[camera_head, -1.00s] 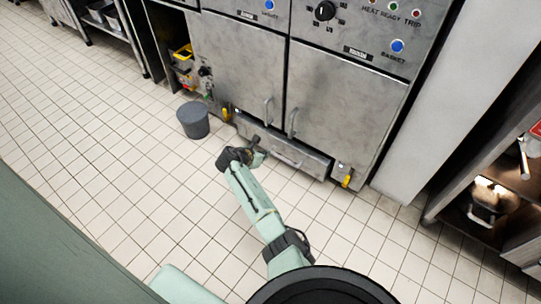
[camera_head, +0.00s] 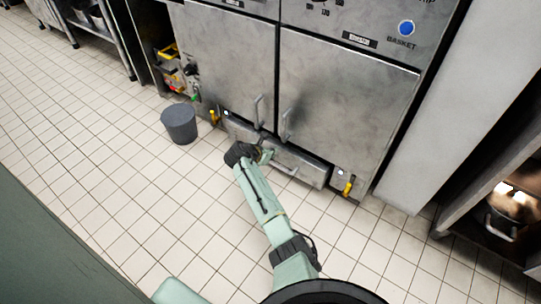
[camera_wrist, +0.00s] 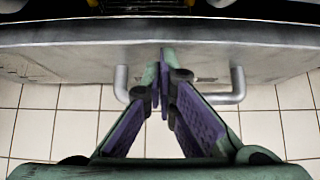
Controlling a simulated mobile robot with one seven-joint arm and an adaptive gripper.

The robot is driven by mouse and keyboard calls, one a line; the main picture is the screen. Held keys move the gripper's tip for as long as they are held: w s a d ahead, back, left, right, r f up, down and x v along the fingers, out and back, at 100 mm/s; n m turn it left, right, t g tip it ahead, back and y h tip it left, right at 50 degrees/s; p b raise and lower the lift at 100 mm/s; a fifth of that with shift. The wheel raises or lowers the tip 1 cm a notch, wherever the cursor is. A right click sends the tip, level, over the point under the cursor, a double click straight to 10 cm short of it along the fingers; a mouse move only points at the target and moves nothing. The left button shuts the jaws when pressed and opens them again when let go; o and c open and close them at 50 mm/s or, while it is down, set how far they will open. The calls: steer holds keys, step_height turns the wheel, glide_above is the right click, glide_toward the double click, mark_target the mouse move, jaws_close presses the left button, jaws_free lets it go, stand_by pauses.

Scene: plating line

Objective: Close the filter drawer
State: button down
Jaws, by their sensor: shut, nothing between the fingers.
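The filter drawer (camera_head: 312,174) is the low, wide steel front at the foot of the fryer cabinet (camera_head: 340,100). Its front stands out a little from the cabinet. In the wrist view the drawer front (camera_wrist: 70,60) runs across the picture, with a dark gap above its top edge. Its bar handle (camera_wrist: 238,88) shows on both sides of my fingers. My gripper (camera_head: 266,154) is shut and empty, and it also shows in the wrist view (camera_wrist: 163,62). Its tips are at the drawer front, between the handle's ends; I cannot tell whether they touch.
A grey bucket (camera_head: 180,124) stands on the floor to the left. Yellow-handled valves (camera_head: 348,187) sit beside the drawer. An open shelf unit (camera_head: 500,200) is at the right. The tiled floor in front is clear.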

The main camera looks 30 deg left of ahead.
mark_target(279, 144)
steer(key=shift+w, duration=0.1)
steer(key=w+b, duration=0.1)
steer(key=w, duration=0.3)
steer(key=shift+d, duration=0.15)
steer(key=shift+w+r, duration=0.15)
steer(key=shift+w, duration=0.2)
steer(key=shift+d, duration=0.1)
